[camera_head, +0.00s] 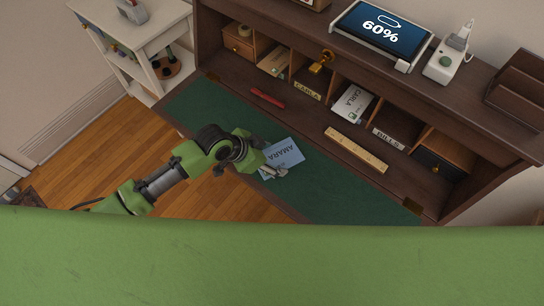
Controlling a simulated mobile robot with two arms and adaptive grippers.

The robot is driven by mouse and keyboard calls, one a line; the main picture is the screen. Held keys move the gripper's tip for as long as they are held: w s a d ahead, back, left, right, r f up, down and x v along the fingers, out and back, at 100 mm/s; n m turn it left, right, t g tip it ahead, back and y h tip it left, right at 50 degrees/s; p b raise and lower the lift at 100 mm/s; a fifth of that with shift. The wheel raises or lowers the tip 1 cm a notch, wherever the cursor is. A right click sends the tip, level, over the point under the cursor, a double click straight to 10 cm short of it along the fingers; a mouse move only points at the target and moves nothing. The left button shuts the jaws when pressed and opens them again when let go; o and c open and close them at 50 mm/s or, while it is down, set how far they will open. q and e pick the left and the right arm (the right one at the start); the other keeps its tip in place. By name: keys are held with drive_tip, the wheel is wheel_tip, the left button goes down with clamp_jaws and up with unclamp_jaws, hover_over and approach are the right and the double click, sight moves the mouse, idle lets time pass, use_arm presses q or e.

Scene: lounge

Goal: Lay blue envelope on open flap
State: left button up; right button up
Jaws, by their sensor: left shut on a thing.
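The blue envelope (286,153), marked AMARA, is over the green surface of the open flap (330,188) of the wooden desk. My left gripper (277,172) is at the envelope's lower left edge and is shut on it. I cannot tell whether the envelope touches the flap or is held slightly above it. My right gripper is not in view.
A tablet (382,29) stands on top. The flap's right part is clear.

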use_arm(q)
drive_tip(key=shift+f, duration=0.35)
idle(0.4)
drive_tip(key=shift+s+f, duration=0.15)
